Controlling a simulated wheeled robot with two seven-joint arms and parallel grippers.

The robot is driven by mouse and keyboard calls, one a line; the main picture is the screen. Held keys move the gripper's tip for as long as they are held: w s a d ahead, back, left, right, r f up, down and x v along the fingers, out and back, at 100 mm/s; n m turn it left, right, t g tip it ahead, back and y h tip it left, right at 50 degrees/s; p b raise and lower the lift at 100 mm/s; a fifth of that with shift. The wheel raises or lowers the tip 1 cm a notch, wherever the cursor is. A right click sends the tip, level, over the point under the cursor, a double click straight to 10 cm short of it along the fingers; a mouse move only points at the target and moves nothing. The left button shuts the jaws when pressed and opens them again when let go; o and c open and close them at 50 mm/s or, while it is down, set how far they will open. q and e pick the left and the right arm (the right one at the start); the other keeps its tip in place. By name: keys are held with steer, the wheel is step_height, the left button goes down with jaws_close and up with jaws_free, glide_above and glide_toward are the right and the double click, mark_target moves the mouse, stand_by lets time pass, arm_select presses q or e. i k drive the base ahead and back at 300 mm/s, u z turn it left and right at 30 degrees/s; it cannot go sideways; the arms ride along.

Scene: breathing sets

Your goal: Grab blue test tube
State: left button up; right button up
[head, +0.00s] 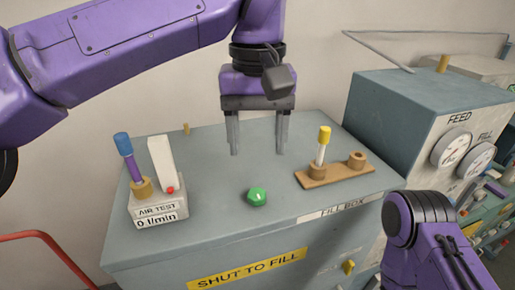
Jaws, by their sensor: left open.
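A test tube with a blue cap and purple body (127,157) stands slightly tilted in a tan holder at the left of the grey box top. The holder belongs to the air test unit (158,208), which reads "0 l/min". My left gripper (257,150) is open and empty, pointing down over the back middle of the box top, to the right of the blue-capped tube and apart from it. My right arm (425,230) shows at the lower right; its gripper is out of view.
A yellow-capped tube (322,146) stands in a wooden rack (335,177) at the right. A green knob (257,196) sits at the middle front of the fill box (215,170). A tall feed unit (400,115) with gauges stands at the right.

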mark_target(124, 146)
steer(key=k, duration=1)
